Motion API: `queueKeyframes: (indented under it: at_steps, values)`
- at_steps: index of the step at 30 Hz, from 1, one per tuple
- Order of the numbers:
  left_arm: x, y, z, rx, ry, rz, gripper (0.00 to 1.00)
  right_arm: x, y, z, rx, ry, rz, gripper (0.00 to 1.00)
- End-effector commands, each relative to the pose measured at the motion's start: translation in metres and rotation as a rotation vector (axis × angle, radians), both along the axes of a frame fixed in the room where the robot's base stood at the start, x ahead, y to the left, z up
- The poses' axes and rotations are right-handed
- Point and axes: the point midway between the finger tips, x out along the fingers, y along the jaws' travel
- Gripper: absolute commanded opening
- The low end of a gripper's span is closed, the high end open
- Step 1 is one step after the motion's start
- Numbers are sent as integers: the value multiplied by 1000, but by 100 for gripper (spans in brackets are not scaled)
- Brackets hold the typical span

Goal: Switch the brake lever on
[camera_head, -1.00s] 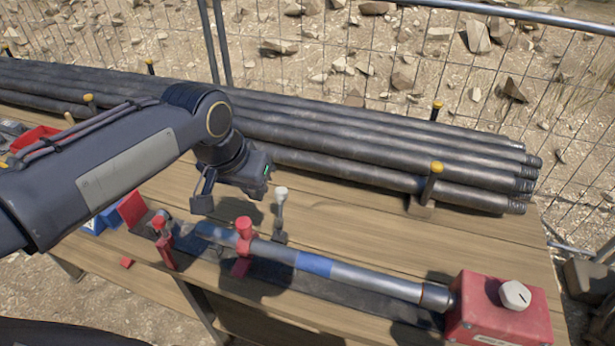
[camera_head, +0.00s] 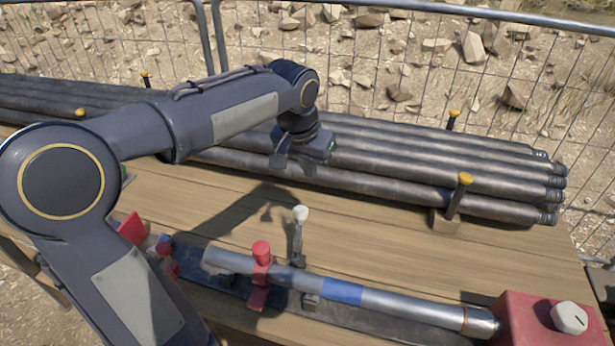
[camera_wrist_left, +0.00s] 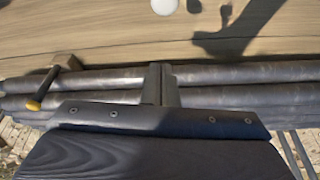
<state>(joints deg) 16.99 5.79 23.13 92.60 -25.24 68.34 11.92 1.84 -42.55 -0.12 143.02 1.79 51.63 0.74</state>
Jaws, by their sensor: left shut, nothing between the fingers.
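A short upright lever with a white knob (camera_head: 300,215), which looks like the brake lever, stands on the bench behind a metal rod (camera_head: 385,300) with a blue band. The knob also shows at the top edge of the left wrist view (camera_wrist_left: 165,5). My left gripper (camera_head: 292,165) is shut and empty, above the dark pipes and behind the lever, apart from it. Its closed fingers show in the left wrist view (camera_wrist_left: 160,82) in front of the pipes. My right gripper is in neither view.
A red clamp (camera_head: 261,250) holds the rod, and a red box with a white dial (camera_head: 525,318) stands at its right end. Dark pipes (camera_head: 440,175) lie along the back between yellow-tipped posts (camera_head: 460,190). Bare wooden bench top (camera_head: 390,235) lies between pipes and rod.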

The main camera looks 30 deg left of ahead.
Motion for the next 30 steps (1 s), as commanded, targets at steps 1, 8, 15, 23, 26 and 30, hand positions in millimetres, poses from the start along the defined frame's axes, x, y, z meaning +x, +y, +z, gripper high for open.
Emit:
queueKeyframes:
  at_steps: [1, 8, 15, 23, 26, 30]
  values:
    - [2, 0, -11, -1, 6, -1, 0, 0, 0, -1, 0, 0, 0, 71]
    - [16, 0, -59, -1, 7, -1, 0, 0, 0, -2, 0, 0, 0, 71]
    - [4, 0, -78, 2, 0, 2, 0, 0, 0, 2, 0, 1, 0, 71]
    - [-16, -2, -78, 0, 0, 0, 0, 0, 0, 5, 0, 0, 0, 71]
    - [-17, -2, -78, -1, 0, 0, 0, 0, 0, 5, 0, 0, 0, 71]
    - [-17, -2, -78, -1, 0, 0, 0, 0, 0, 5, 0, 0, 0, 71]
